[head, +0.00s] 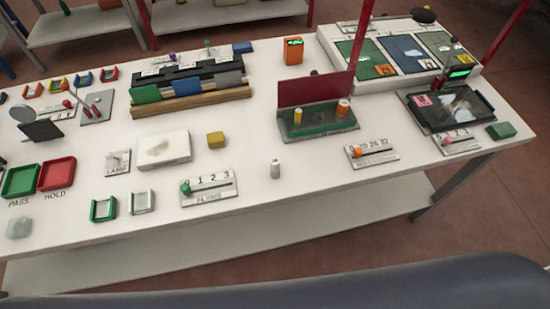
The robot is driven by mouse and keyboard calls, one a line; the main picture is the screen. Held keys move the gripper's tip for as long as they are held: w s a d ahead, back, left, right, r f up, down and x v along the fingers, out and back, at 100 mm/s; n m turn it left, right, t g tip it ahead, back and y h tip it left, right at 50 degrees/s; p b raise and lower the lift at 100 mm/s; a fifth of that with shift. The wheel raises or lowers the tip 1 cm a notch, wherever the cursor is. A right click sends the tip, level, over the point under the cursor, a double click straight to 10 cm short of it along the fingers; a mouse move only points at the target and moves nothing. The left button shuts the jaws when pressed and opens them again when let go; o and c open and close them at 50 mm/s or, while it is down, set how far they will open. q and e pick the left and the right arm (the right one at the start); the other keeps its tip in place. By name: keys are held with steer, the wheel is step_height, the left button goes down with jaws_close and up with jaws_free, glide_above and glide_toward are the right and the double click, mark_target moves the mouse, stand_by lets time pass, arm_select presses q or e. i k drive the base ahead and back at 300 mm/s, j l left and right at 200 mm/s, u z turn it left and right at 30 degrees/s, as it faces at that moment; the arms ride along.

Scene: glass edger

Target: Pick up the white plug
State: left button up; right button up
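A small white cylinder with a greyish top, which looks like the white plug (275,169), stands upright on the white table (320,170) near its front edge, about the middle of the view. Nothing touches it. It stands between the sliding-scale plate marked 0 1 2 3 (208,188) on its left and another scale plate with an orange knob (372,153) on its right. Neither of my grippers is in view.
Behind the plug are a yellow block (216,140) and a green tray with a red back panel (318,121). A white slab (163,149) lies left. Green (24,179) and red (57,174) trays sit far left. The tabletop around the plug is clear.

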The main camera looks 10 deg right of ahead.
mark_target(274, 163)
steer(key=j+z, duration=0.25)
steer(key=j, duration=0.25)
steer(key=j+z, duration=0.25)
steer(key=j, duration=0.25)
steer(key=k+j+z, duration=0.25)
steer(key=j, duration=0.25)
steer(key=j+z, duration=0.25)
steer(key=j, duration=0.25)
